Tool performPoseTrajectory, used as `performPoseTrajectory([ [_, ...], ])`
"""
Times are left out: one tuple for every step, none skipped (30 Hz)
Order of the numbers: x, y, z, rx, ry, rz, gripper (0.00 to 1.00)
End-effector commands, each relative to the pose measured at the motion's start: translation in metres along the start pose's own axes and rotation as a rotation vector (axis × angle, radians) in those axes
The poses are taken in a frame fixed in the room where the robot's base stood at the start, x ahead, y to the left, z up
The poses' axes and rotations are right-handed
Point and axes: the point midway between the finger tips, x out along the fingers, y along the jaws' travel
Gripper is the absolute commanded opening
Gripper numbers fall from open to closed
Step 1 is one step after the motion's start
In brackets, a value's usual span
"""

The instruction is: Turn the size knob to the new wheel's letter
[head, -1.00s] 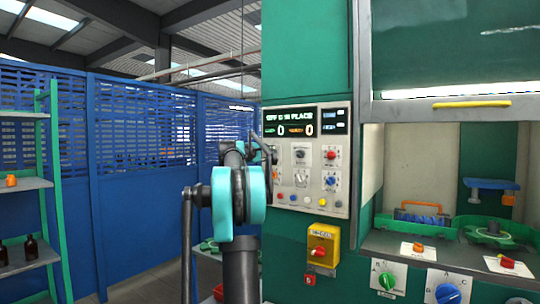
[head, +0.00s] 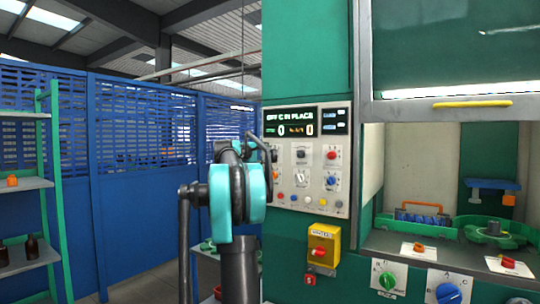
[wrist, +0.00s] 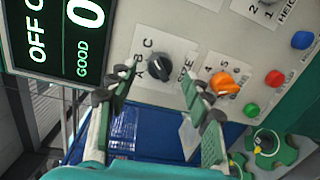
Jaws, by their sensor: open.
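The size knob (wrist: 160,68) is black, on the grey control panel beside the printed letters A, B and C and the word SIZE. In the wrist view my gripper (wrist: 159,78) is open, its fingers spread on either side of the knob; I cannot tell whether they touch it. Which letter the knob points to is unclear. The display (wrist: 58,30) shows "OFF C" in the wrist view; in the head view the display (head: 306,122) reads "OFF C IN PLACE" with zeros below. In the head view my arm hides the size knob. A green star wheel (head: 492,230) sits in the machine.
An orange knob (wrist: 226,83) with numbers sits close to the right finger. Red (wrist: 275,78), blue (wrist: 302,40) and green (wrist: 252,110) buttons line the panel. A yellow box with a red knob (head: 322,250) is below the panel. Blue fencing (head: 140,180) stands at left.

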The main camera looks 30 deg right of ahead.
Motion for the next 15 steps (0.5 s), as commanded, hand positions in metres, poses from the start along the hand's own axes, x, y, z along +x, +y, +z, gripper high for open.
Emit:
performPoseTrajectory([
  [-0.012, 0.0, -0.001, 0.0, 0.003, 0.0, 0.5],
  [-0.018, 0.0, -0.001, 0.0, 0.002, 0.0, 0.5],
  [-0.027, 0.0, -0.001, 0.0, 0.003, 0.0, 0.5],
  [-0.034, 0.0, -0.002, 0.0, 0.004, 0.0, 0.5],
  [-0.04, 0.0, -0.001, 0.0, 0.003, 0.0, 0.5],
  [-0.048, 0.0, -0.001, 0.0, 0.002, 0.0, 0.5],
  [-0.053, 0.0, -0.001, 0.0, 0.003, 0.0, 0.5],
  [-0.059, 0.0, -0.001, 0.0, 0.004, 0.0, 0.5],
  [-0.066, 0.0, -0.001, 0.0, 0.002, 0.0, 0.5],
  [-0.07, 0.0, -0.001, 0.0, 0.002, 0.0, 0.5],
  [-0.074, 0.0, -0.001, 0.0, 0.002, 0.0, 0.5],
  [-0.08, 0.0, -0.001, 0.0, 0.003, 0.0, 0.5],
  [-0.083, 0.0, -0.001, 0.0, 0.002, 0.0, 0.5],
  [-0.085, 0.0, -0.001, 0.0, 0.001, 0.0, 0.5],
  [-0.088, 0.0, 0.0, 0.0, 0.001, 0.0, 0.5],
])
